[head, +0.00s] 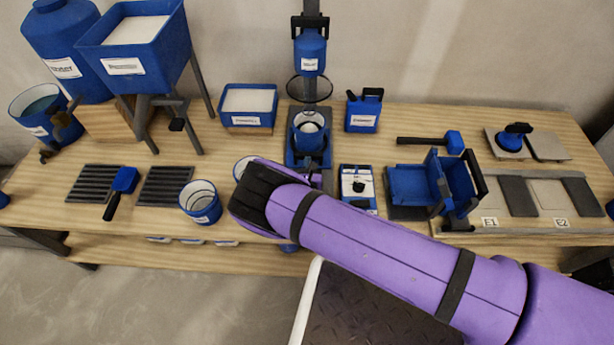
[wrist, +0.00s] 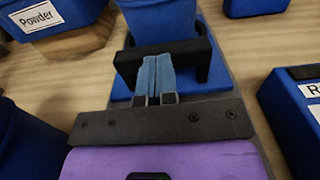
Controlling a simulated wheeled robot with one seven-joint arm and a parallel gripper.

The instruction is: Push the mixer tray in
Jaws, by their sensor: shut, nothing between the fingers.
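The mixer (head: 311,60) stands at the back middle of the bench. Its blue tray (head: 292,157) sits below the whisk and carries a blue bucket (head: 309,140) with pale contents. In the wrist view the tray (wrist: 205,85) has a black handle (wrist: 203,52) at its front, with the bucket (wrist: 160,20) behind it. My gripper (wrist: 157,62) is shut and empty, its fingertips at the middle of the handle. I cannot tell whether they touch it. In the head view my purple arm hides most of the gripper and the tray's front.
A blue control box (head: 357,187) stands just right of the tray. A small bucket (head: 201,203) stands to the left, with another partly behind my wrist. A powder bin (head: 248,107) is at the back left and a blue jug (head: 364,110) at the back right.

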